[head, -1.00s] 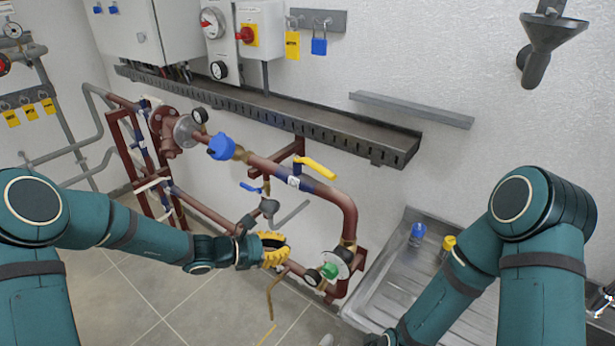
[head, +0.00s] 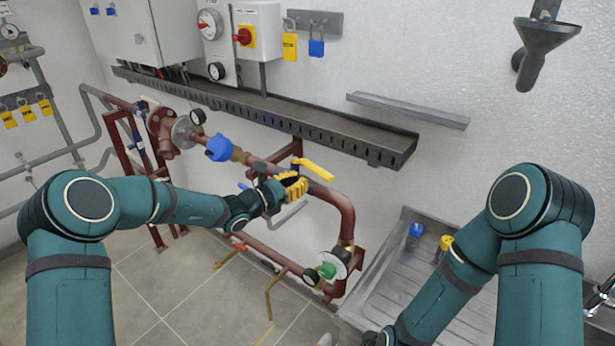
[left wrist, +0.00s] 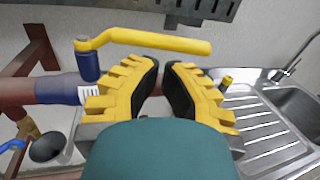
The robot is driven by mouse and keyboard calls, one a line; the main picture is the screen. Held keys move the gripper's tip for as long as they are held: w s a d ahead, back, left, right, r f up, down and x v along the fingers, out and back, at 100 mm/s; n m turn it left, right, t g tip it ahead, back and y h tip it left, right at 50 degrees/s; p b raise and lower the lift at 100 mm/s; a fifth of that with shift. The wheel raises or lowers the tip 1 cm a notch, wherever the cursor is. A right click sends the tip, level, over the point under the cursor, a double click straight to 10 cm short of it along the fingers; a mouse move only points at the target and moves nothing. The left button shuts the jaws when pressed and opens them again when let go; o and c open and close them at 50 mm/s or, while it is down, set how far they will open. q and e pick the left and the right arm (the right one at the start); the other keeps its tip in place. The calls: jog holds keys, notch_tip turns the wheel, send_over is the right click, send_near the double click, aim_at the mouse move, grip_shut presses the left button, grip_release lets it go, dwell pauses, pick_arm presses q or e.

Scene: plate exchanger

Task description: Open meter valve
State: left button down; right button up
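A yellow lever handle (head: 315,168) sits on a valve with a blue collar on the upper red-brown pipe, right of a blue round-headed meter (head: 219,148). The lever lies roughly along the pipe. My left gripper (head: 298,184) is just below and in front of the lever in the head view. In the left wrist view the lever (left wrist: 150,41) runs across just beyond the fingertips of my left gripper (left wrist: 161,66). Its fingers are apart with nothing between them, and I see no clear contact with the lever.
A slotted grey cable tray (head: 270,115) runs along the wall above the pipe. A metal sink (head: 385,285) stands at right.

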aim_at(316, 174)
pick_arm(q)
jog(key=x, duration=0.3)
jog(key=shift+w+d, duration=0.1)
jog(key=shift+d, duration=0.05)
dwell(0.3)
jog(key=shift+b+x, duration=1)
jog(key=shift+x, duration=0.2)
jog(key=shift+s+d, duration=0.25)
jog(key=shift+a, duration=0.1)
